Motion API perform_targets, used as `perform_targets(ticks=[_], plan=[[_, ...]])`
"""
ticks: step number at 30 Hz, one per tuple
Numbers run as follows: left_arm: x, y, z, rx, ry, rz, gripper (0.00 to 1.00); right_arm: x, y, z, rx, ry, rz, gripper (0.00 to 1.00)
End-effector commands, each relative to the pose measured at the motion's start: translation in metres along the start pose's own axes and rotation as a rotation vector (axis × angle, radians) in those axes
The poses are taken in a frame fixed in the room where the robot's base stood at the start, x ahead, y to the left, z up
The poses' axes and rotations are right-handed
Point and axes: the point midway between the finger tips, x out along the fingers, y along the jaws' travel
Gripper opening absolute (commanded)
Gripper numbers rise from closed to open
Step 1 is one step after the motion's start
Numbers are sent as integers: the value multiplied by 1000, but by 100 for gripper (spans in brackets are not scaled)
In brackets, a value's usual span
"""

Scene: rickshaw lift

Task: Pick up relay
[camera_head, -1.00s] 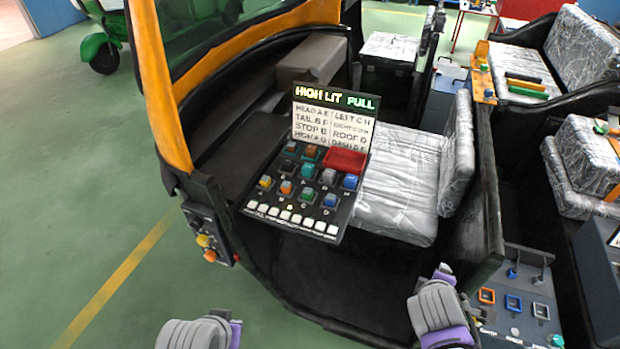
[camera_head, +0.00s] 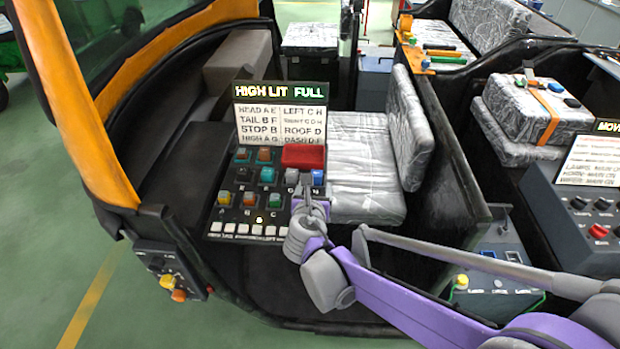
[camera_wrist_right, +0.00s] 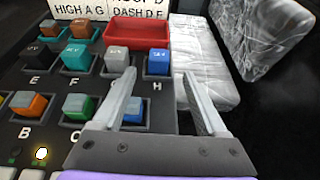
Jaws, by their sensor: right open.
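Colored block relays sit in labeled sockets on a dark panel (camera_head: 208,222). A blue relay (camera_head: 317,177) at H and a grey relay (camera_head: 292,176) stand in the middle row. A teal relay (camera_head: 267,174) and a green relay (camera_head: 275,200) are further left. My right gripper (camera_head: 308,192) is over the panel's right side, open and empty. In the right wrist view its fingertips (camera_wrist_right: 156,76) point toward the blue relay at H (camera_wrist_right: 158,62). The left finger partly covers another blue relay (camera_wrist_right: 132,110) below. My left gripper is out of view.
A red tray (camera_head: 303,156) sits above the relays, below a sign board (camera_head: 280,113) reading HIGH LIT FULL. A silver-wrapped seat (camera_head: 370,150) is right of the panel. A vehicle pillar (camera_head: 100,130) stands left. A second console (camera_head: 600,215) is at far right.

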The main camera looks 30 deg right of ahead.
Motion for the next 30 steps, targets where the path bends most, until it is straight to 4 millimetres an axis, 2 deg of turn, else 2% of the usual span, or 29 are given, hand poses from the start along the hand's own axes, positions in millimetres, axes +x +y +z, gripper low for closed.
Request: perform_targets(ticks=[3, 8, 17, 26, 30], plan=[[2, 0, 1, 0, -1, 0, 0, 16, 0, 0, 3, 1, -2, 75], [2, 0, 1, 0, -1, 0, 0, 27, 0, 0, 3, 1, -1, 75], [5, 0, 2, 0, -2, 0, 0, 68, 1, 3, 4, 1, -2, 75], [5, 0, 3, 0, -2, 0, 0, 74, 1, 3, 4, 1, 0, 75], [5, 0, 3, 0, -2, 0, 0, 74, 1, 3, 4, 1, 0, 53]])
